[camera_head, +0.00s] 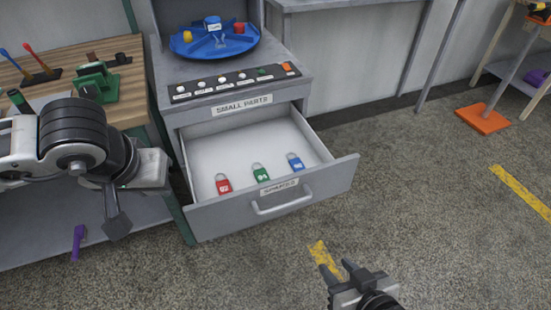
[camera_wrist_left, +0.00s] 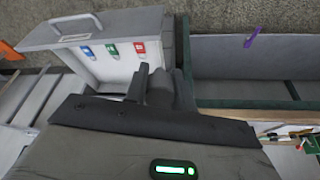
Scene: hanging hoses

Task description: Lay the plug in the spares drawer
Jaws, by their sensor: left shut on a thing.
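The spares drawer (camera_head: 335,180) is pulled open below a SMALL PARTS label, with its white floor mostly bare. It also shows upside down in the left wrist view (camera_wrist_left: 118,72). My left gripper (camera_head: 114,208) points down outside the drawer, left of its front corner. It is shut on a dark grey piece, which I take as the plug (camera_wrist_left: 160,86); the fingers and its dark colour make its outline hard to tell. My right gripper (camera_head: 341,270) is open and empty over the floor, in front of the drawer.
Red (camera_head: 223,184), green (camera_head: 260,173) and blue (camera_head: 295,162) tags lie along the drawer's front. A blue turntable (camera_head: 214,42) and a switch panel (camera_head: 235,83) are above. A wooden bench (camera_head: 130,80) is at left, with a purple item (camera_head: 78,243) below.

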